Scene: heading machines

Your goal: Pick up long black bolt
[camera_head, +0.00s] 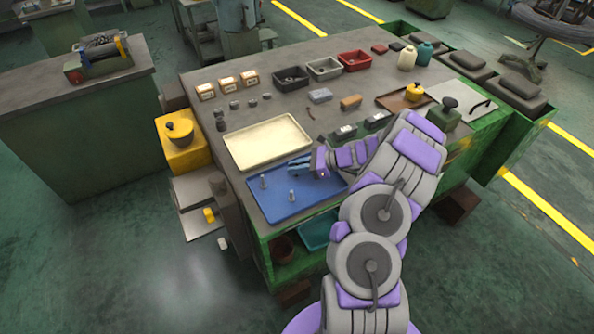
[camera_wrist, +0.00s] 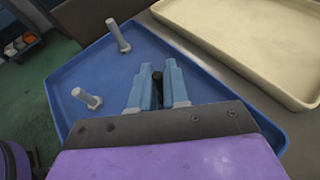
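My gripper (camera_wrist: 158,85) has two blue fingers, low over the blue tray. In the wrist view, a dark, narrow piece that looks like the long black bolt (camera_wrist: 157,77) stands between the fingers and fills the narrow gap. Its lower part is hidden by the fingers and the gripper body. In the head view my gripper (camera_head: 300,165) is over the back right part of the blue tray (camera_head: 275,207), and I cannot make out the black bolt there.
A cream tray (camera_head: 267,142) lies directly behind the blue tray. Small boxes (camera_head: 227,84), bins (camera_head: 324,67) and metal parts stand farther back on the workbench. A yellow container (camera_head: 180,132) is off the bench's left side. Open floor (camera_head: 130,240) lies at left.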

